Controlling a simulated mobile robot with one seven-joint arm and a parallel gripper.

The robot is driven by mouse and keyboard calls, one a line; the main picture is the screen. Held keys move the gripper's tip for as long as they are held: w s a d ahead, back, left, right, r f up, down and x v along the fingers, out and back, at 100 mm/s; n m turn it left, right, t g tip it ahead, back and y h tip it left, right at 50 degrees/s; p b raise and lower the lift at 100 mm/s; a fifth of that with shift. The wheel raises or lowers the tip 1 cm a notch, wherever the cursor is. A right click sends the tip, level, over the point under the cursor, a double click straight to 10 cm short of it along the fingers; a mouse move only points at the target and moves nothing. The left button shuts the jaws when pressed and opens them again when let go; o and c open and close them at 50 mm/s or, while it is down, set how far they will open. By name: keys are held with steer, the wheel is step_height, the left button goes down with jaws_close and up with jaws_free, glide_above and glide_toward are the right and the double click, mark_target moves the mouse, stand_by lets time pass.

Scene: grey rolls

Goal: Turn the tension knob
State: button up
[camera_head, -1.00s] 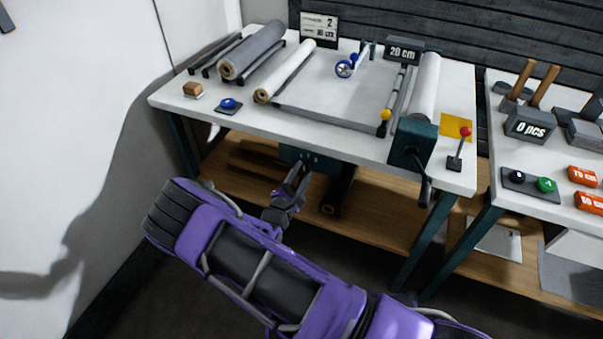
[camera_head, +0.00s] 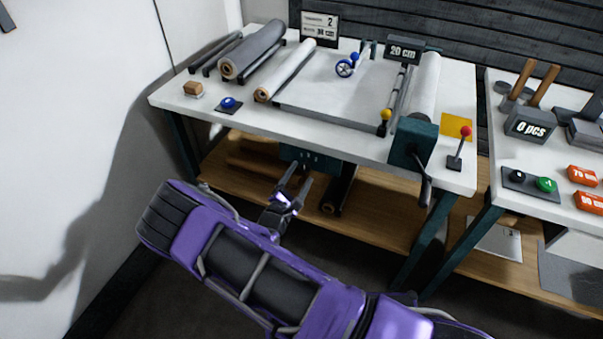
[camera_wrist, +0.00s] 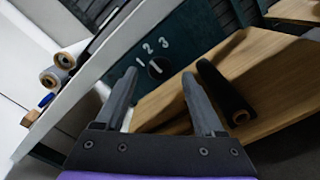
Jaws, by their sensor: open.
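The tension knob (camera_wrist: 159,68) is a small dark round dial on a dark teal panel (camera_wrist: 178,40), with the white numbers 1, 2 and 3 above it. In the head view the panel (camera_head: 318,162) hangs under the table's front edge, and the knob is too small to make out. My gripper (camera_head: 298,173) is in front of and below the panel. In the wrist view my gripper (camera_wrist: 159,74) is open and empty, its two fingers on either side of the knob's line. The knob shows between the fingertips, apparently apart from them.
The white worktable (camera_head: 262,124) overhangs the panel. A dark roll (camera_wrist: 222,88) lies over the wooden lower shelf (camera_wrist: 265,85), close to the right finger. A dark crank (camera_head: 424,185) hangs at the table's right front. Floor in front is clear.

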steer(key=v, duration=1.6)
steer(key=shift+p, duration=0.3)
steer(key=shift+r, duration=0.1)
